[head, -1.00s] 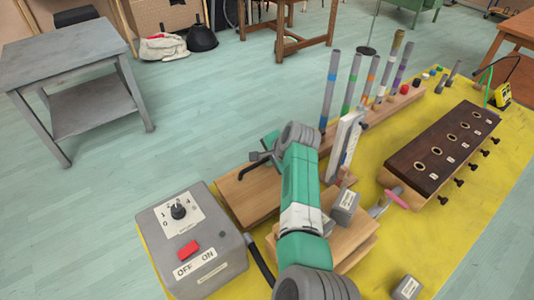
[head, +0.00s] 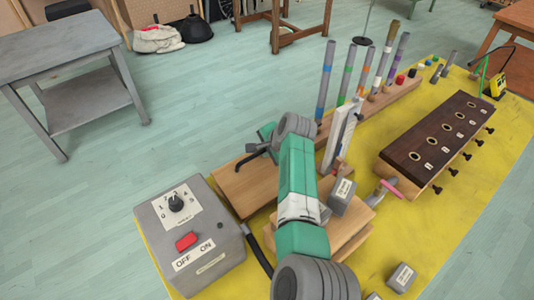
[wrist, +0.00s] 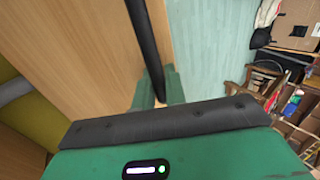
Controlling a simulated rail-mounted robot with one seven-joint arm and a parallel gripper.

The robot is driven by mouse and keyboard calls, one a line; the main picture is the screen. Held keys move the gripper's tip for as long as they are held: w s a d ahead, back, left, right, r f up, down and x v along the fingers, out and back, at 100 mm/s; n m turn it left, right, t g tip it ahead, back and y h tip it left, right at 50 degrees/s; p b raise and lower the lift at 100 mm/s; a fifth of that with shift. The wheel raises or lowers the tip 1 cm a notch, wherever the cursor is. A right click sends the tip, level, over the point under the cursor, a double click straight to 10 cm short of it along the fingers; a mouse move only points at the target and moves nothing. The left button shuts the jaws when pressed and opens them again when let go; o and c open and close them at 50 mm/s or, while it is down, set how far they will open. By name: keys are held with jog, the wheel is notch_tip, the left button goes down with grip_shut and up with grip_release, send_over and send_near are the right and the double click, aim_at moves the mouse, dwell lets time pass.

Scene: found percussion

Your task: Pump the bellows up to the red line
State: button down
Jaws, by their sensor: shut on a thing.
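The likely bellows is a wooden unit beside my arm. One light wooden board (head: 238,188) lies at the left, and stacked boards (head: 358,232) show at the right; my arm hides the middle. A dark handle bar (head: 247,158) rises at the left board, and the bar crosses the wrist view from the top (wrist: 143,30). My gripper (head: 262,143) is shut on this bar, between its green fingers in the wrist view (wrist: 157,98). A white upright gauge panel (head: 340,138) stands behind my arm; I cannot make out a red line on it.
A grey control box (head: 190,232) with a dial and red switch stands at the left front. Several coloured pipes (head: 325,85) stand behind. A dark slotted block (head: 440,135) lies right on the yellow mat (head: 450,215). Small grey weights (head: 402,276) sit near the front.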

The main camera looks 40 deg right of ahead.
jog(key=shift+f, duration=0.2)
jog(key=shift+w, duration=0.1)
